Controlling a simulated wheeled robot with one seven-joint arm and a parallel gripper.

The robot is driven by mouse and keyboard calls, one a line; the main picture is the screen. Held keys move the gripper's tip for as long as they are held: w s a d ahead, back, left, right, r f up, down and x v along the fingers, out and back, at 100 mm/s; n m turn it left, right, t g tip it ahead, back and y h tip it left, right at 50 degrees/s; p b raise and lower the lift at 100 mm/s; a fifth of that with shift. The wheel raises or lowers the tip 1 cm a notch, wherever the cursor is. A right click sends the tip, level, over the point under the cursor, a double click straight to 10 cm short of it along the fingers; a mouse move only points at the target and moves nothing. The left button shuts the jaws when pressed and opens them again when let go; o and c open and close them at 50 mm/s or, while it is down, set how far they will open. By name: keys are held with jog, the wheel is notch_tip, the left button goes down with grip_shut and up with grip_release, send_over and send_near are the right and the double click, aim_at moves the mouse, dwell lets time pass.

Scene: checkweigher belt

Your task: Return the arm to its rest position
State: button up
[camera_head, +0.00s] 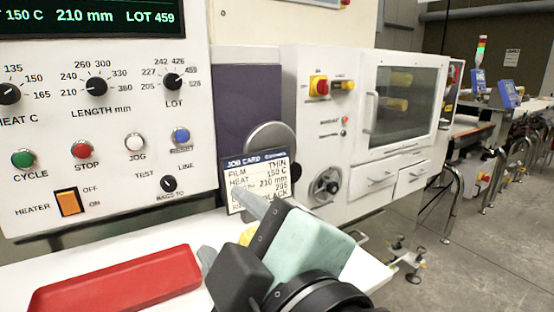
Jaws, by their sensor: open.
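My gripper (222,226) shows at the bottom centre, above the white worktop (215,232). Its two grey fingertips stand apart, one in front of the job card and one near the right end of a red object. It is open, and I see nothing held between the fingers. My arm reaches in from the bottom edge, and most of it is out of view. A job card (237,170) stands behind the gripper, its lower part partly hidden. A small yellow thing (246,237) shows behind the gripper, mostly covered.
The control panel (60,125) with knobs, buttons and an orange heater switch (68,202) rises at left. The red object (115,280) lies on the worktop. A white cabinet (335,130) with a dark window stands behind. Open floor (460,270) lies at right.

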jog(key=w+d+f+m+g+h, duration=0.45)
jog(key=w+d+f+m, duration=0.25)
jog(key=w+d+f, duration=0.55)
jog(key=s+d+f+m+g+h, duration=0.1)
jog(key=d+f+m+g+h, duration=0.15)
jog(key=d, duration=0.55)
jog(key=s+d+f+m+g+h, duration=0.1)
jog(key=d+f+m+g, duration=0.2)
jog(key=d, duration=0.5)
jog(key=s+d+f+m+g+h, duration=0.1)
jog(key=d+f+m+g, duration=0.1)
jog(key=d+m, duration=0.45)
jog(key=s+a+f+n+g+b, duration=0.1)
jog(key=s+a+f+n+b, duration=0.35)
jog(key=s+a, duration=0.3)
jog(key=s+a+f+n+g+b, duration=0.25)
jog(key=s+a+n+b, duration=0.3)
jog(key=a, duration=0.35)
notch_tip(320, 180, up, 16)
jog(key=p, duration=1.6)
jog(key=shift+s+t, duration=0.25)
jog(key=shift+t, duration=0.1)
jog(key=shift+a+f, duration=0.1)
